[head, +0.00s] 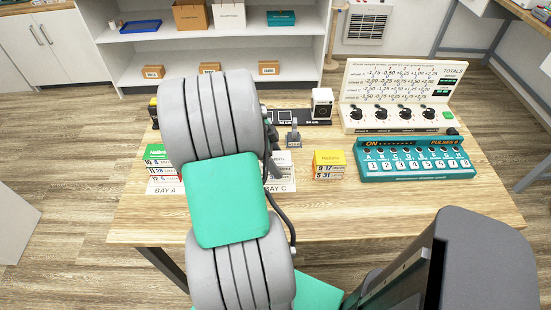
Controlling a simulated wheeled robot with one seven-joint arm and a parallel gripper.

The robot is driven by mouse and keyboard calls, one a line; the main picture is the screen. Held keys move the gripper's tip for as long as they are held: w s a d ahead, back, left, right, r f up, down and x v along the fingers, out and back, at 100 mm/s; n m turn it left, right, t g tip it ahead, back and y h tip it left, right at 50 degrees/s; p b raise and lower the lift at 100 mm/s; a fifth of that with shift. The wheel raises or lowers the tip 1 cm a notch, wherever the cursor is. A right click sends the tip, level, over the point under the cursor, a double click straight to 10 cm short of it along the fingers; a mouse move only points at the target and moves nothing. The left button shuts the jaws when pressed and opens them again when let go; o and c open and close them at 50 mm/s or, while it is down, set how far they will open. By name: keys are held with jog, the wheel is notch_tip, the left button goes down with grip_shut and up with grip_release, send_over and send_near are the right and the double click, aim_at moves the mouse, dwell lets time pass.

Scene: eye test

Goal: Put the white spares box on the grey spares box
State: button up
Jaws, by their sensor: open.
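A white box (229,15) with a small, unreadable label stands on the upper shelf at the back, beside a brown box; it may be the white spares box. I see no grey spares box; my arm hides part of the table. My gripper (272,160) shows only as a dark part at the right edge of my arm, over the middle of the table. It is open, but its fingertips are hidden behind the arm. It is far from the white box, and I see nothing held.
The wooden table (400,215) has a clear front right. A teal switch panel (415,172), a white dial panel (400,118), yellow number blocks (328,164) and green number blocks (157,153) stand on it. The shelf unit (130,65) behind also holds a brown box (190,16) and a blue tray (140,27).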

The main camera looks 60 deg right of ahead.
jog(key=p+v, duration=0.1)
jog(key=v, duration=1.1)
jog(key=w+a+r+n+t+h, duration=0.1)
jog(key=w+a+r+n+t, duration=0.1)
jog(key=w+a+n, duration=0.65)
jog(key=w+a+n+t+y, duration=0.1)
jog(key=a+n+t, duration=0.1)
jog(key=a+n, duration=0.9)
jog(key=w+a+f+n+t+y, duration=0.1)
jog(key=w+a+n+t+y, duration=0.1)
jog(key=a+n, duration=0.9)
jog(key=a+t, duration=0.1)
jog(key=a, duration=0.4)
jog(key=shift+a+f, duration=0.2)
